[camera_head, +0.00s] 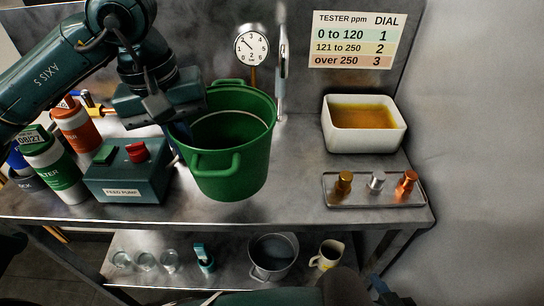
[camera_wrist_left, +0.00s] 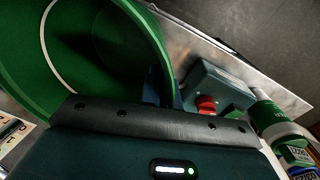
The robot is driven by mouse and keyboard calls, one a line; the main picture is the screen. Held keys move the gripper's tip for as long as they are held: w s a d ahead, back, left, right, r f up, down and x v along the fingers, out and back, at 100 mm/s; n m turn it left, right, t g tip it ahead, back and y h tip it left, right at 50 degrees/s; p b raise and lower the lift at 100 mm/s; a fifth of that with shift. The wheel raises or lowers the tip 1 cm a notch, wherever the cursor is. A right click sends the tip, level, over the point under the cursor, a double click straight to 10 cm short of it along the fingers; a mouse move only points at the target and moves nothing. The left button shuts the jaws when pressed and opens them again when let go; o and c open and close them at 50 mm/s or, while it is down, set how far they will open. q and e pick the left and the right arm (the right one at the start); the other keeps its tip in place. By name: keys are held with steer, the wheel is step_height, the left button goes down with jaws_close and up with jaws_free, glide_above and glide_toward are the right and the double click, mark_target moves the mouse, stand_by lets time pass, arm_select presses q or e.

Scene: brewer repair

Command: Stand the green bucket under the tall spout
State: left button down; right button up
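The green bucket (camera_head: 235,178) is upright and empty at the middle of the steel bench, with its opening facing up. My left gripper (camera_head: 178,126) is at the bucket's left rim, pointing down. In the left wrist view the bucket (camera_wrist_left: 158,40) fills the upper left, close against the gripper. The tall spout (camera_head: 282,65) is a vertical metal pipe behind the bucket, to its right. My right gripper (camera_head: 388,292) shows only as dark parts at the bottom edge.
A white tub of amber liquid (camera_head: 364,128) and a tray (camera_head: 335,199) with small fittings are at right. A round gauge (camera_head: 252,45) is behind. A lower shelf (camera_head: 225,277) holds cups.

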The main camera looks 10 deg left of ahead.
mark_target(241, 187)
arm_select(q)
steer(key=s+d+f+b, duration=0.1)
steer(key=d, duration=0.2)
steer(key=s+d+f, duration=0.1)
steer(key=d, duration=0.2)
steer(key=s+d+f+b, duration=0.1)
steer(key=d, duration=0.3)
steer(key=shift+s+f+b, duration=0.15)
steer(key=shift+f+b, duration=0.15)
steer(key=shift+f, duration=0.1)
steer(key=w+a+f+p, duration=0.1)
steer(key=w, duration=0.4)
steer(key=w+a+f, duration=0.1)
steer(key=w, duration=0.5)
steer(key=w+a+f+p, duration=0.1)
steer(key=w+a, duration=0.1)
steer(key=w, duration=0.4)
steer(key=shift+f+p, duration=0.3)
steer(key=shift+p, duration=0.05)
steer(key=c, duration=2.1)
jaws_free()
steer(key=shift+f, duration=0.2)
steer(key=o, duration=0.5)
steer(key=shift+c, duration=0.2)
steer(key=shift+r, duration=0.1)
steer(key=r, duration=0.8)
steer(key=a+r, duration=0.1)
steer(key=r, duration=0.3)
steer(key=shift+s+r, duration=0.1)
steer(key=shift+s, duration=0.1)
